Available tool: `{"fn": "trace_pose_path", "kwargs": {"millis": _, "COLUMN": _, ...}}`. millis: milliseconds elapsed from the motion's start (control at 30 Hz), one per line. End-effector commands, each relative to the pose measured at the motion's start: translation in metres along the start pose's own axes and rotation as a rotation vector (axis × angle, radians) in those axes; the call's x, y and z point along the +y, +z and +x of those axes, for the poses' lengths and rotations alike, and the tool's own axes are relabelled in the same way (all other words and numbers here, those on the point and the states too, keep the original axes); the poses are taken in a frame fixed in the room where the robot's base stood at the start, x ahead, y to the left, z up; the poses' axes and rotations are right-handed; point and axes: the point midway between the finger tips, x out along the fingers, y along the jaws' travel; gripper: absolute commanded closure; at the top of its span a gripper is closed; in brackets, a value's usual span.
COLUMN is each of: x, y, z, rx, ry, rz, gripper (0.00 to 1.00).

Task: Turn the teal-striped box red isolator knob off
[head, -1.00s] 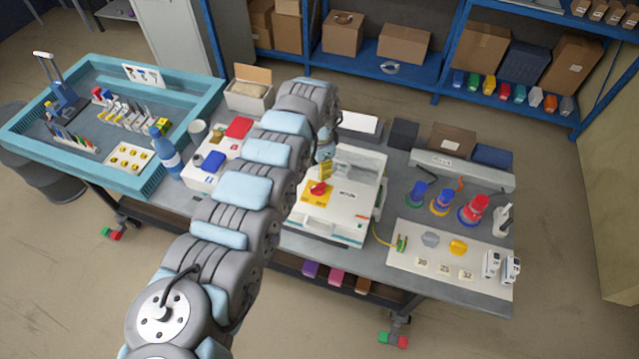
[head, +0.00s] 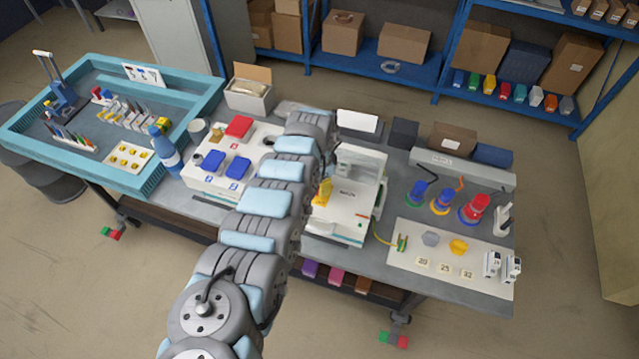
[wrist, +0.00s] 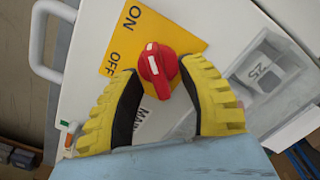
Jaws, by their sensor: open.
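The white box (head: 352,208) stands mid-table in the head view, partly behind my arm. Its red knob (wrist: 157,66) shows in the wrist view on a yellow plate (wrist: 172,36) marked ON and OFF. A white mark on the knob runs roughly up and down the picture, tilted slightly. My gripper (wrist: 159,70) is open, with one yellow finger on each side of the knob. I cannot tell whether either fingertip touches it. In the head view one yellow finger (head: 323,191) shows beside my arm, and the knob is hidden.
A white box with blue and red covers (head: 208,184) stands just left of my arm. A white handle (wrist: 48,40) is at upper left. A pale board (head: 410,281) lies to the right.

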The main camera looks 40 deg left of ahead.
Motion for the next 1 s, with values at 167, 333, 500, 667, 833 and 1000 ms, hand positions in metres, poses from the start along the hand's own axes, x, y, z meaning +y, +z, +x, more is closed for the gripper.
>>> {"fn": "trace_pose_path", "kwargs": {"millis": 167, "x": 0.0002, "y": 0.0001, "z": 0.0001, "rx": 0.0, "ry": 0.0, "rz": 0.0, "gripper": 0.96}}
{"fn": "trace_pose_path", "kwargs": {"millis": 333, "x": 0.0002, "y": 0.0001, "z": 0.0002, "rx": 0.0, "ry": 0.001, "rz": 0.0, "gripper": 1.0}}
{"fn": "trace_pose_path", "kwargs": {"millis": 500, "x": 0.0003, "y": 0.0001, "z": 0.0004, "rx": 0.0, "ry": 0.001, "rz": -0.001, "gripper": 1.0}}
{"fn": "trace_pose_path", "kwargs": {"millis": 667, "x": 0.0001, "y": 0.0, "z": -0.0003, "rx": 0.0, "ry": 0.001, "rz": -0.023, "gripper": 1.0}}
{"fn": "trace_pose_path", "kwargs": {"millis": 833, "x": 0.0004, "y": -0.0014, "z": -0.0016, "rx": 0.001, "ry": 0.0, "rz": -0.092, "gripper": 1.0}}
{"fn": "trace_pose_path", "kwargs": {"millis": 1000, "x": 0.0015, "y": -0.0008, "z": 0.0002, "rx": -0.001, "ry": 0.003, "rz": -0.215, "gripper": 1.0}}
